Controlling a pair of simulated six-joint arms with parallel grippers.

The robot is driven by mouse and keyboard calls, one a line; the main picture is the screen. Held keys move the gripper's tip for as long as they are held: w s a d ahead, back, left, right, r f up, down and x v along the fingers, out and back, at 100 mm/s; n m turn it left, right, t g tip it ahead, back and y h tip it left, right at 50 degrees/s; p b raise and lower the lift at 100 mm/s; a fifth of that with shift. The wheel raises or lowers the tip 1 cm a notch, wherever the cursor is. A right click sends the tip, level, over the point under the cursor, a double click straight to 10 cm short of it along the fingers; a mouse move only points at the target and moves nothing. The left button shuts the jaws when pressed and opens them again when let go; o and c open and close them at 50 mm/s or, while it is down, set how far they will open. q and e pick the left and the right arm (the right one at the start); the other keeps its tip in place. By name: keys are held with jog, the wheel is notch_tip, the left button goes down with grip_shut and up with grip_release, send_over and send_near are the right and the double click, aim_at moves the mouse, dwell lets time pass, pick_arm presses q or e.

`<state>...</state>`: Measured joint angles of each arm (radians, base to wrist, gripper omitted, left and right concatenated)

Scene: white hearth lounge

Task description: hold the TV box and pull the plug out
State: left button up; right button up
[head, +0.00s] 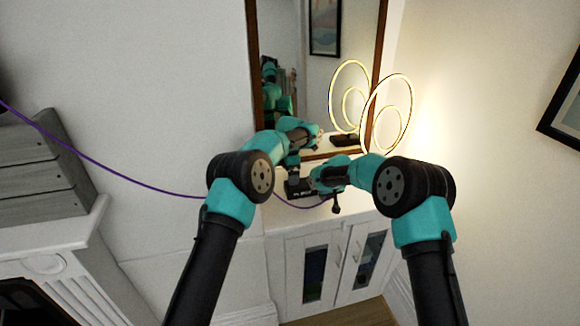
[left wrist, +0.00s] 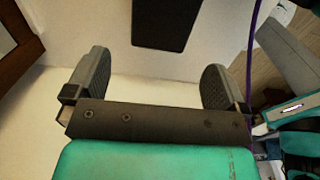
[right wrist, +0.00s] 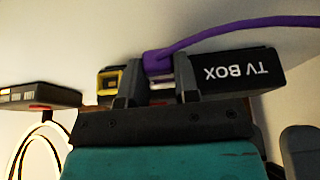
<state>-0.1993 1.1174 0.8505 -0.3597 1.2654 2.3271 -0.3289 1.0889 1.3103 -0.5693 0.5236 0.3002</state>
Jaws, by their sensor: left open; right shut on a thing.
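The black TV box (head: 298,188) lies on top of the white cabinet, mostly behind my grippers in the head view. Its white "TV BOX" label shows upside down in the right wrist view (right wrist: 235,71). My right gripper (right wrist: 156,72) is shut on the purple plug (right wrist: 157,62), beside a yellow-rimmed socket (right wrist: 109,80). Whether the plug is seated is hidden by the fingers. My left gripper (left wrist: 156,65) is open and points down above the box. In the left wrist view, a black box face (left wrist: 165,22) lies ahead between its fingers, apart from them.
The purple cable (head: 130,180) hangs from the left edge across to the cabinet (head: 325,240). A ring lamp (head: 385,115) stands close behind, its dark base (right wrist: 38,97) near my right gripper. A mirror (head: 310,80) rises behind the cabinet. A mantel (head: 45,235) stands left.

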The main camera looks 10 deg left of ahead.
aim_at(290, 188)
pick_arm(q)
notch_tip(290, 188, down, 8)
jog(key=shift+f, duration=0.15)
dwell(0.3)
jog(key=c, duration=1.2)
dwell(0.6)
pick_arm(e)
jog(key=shift+s, duration=0.15)
dwell(0.3)
jog(key=shift+s+d, duration=0.3)
jog(key=shift+s, duration=0.35)
jog(key=shift+s+d, duration=0.35)
jog(key=shift+s, duration=0.25)
jog(key=shift+s+d, duration=0.3)
jog(key=shift+s, duration=0.35)
